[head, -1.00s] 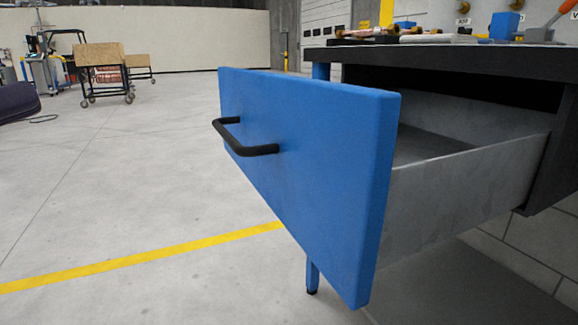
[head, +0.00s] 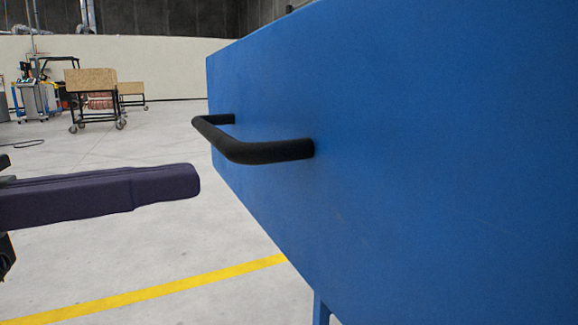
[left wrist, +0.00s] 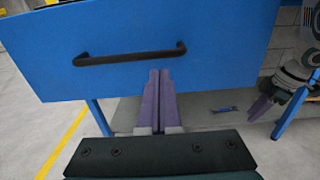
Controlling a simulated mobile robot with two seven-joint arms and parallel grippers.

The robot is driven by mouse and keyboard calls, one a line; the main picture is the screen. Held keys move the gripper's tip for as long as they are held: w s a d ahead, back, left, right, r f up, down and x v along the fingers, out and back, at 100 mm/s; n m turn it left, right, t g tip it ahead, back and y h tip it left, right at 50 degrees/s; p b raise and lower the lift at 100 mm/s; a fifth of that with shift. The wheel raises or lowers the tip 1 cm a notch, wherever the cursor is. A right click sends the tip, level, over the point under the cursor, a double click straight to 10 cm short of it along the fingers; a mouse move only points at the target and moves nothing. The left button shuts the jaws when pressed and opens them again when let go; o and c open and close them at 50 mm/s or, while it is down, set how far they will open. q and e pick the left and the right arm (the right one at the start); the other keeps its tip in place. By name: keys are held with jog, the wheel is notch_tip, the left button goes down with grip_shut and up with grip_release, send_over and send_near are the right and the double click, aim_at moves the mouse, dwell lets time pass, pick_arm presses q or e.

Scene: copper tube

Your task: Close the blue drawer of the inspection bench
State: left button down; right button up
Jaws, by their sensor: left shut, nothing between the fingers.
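The blue drawer front (head: 420,150) fills the right half of the head view, close to me, with a black bar handle (head: 250,150). My left gripper (head: 190,180) comes in from the left with dark purple fingers, shut and empty, its tips just short of the panel and lower than the handle. In the left wrist view the shut fingers (left wrist: 160,75) point at the blue panel (left wrist: 220,60), just below the handle (left wrist: 130,58). Contact cannot be told. The drawer's inside is hidden. My right gripper (left wrist: 264,104) shows small at the right of the left wrist view; its opening is unclear.
A yellow line (head: 150,300) crosses the open grey floor. Wheeled carts (head: 95,95) stand far back at the left. Blue bench legs (left wrist: 290,115) show below the drawer.

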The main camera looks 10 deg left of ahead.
aim_at(283, 166)
pick_arm(q)
jog(key=p+x, duration=0.1)
jog(key=x, duration=0.3)
jog(key=shift+w+d+r, duration=0.15)
jog(key=shift+w+d, duration=0.05)
jog(key=shift+d, duration=0.05)
jog(key=shift+w+d, duration=0.25)
jog(key=shift+d, duration=0.2)
pick_arm(e)
jog(key=shift+r, duration=0.7)
